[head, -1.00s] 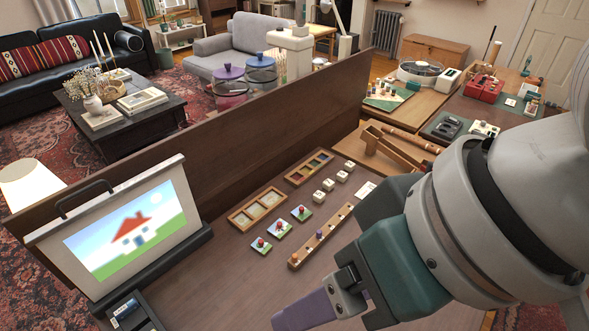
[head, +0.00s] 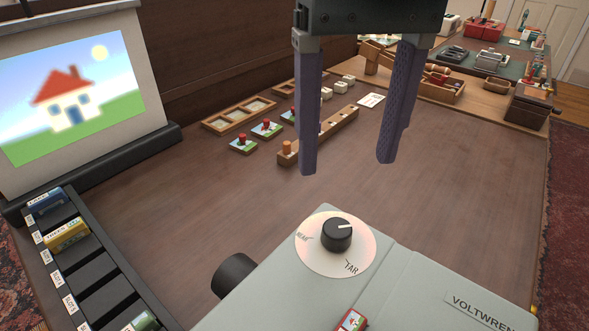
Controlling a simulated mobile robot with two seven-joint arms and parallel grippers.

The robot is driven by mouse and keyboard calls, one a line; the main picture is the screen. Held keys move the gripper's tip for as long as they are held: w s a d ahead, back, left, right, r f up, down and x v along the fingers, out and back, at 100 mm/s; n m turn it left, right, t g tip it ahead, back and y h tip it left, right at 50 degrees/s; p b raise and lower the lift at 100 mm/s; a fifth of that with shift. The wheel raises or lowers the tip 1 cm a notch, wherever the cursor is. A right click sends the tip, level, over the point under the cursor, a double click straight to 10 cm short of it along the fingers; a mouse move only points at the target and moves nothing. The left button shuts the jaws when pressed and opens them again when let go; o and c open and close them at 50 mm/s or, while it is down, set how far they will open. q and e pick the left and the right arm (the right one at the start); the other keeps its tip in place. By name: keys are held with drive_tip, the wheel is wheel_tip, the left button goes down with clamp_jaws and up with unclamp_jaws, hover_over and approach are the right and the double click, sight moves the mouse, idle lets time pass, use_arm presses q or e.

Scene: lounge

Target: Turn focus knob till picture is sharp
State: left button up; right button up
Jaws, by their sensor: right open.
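The focus knob (head: 337,236) is a black round knob on a pale dial disc (head: 313,262) on top of a grey projector (head: 395,290). Its white pointer line points to the right. One dial label reads like "FAR"; the left one is hard to read. The projected picture (head: 75,97) of a red-roofed house, sun and grass shows on the screen at the left, with soft, blurred edges. My right gripper (head: 347,166) is open and empty, its two fingers pointing down above and behind the knob, apart from it. My left gripper is out of view.
A slotted black rack (head: 82,270) with small cartridges stands at the left. The projector's dark lens (head: 233,275) faces left. Behind are picture tiles (head: 267,129), a wooden peg rail (head: 318,136) and a compartment tray (head: 238,114). The table right of the gripper is clear.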

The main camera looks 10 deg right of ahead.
sight(338, 228)
wheel_tip(338, 228, down, 10)
drive_tip(key=shift+r+b, duration=0.1)
drive_tip(key=shift+b, duration=0.9)
drive_tip(key=shift+c, duration=0.2)
drive_tip(key=c, duration=1.1)
clamp_jaws()
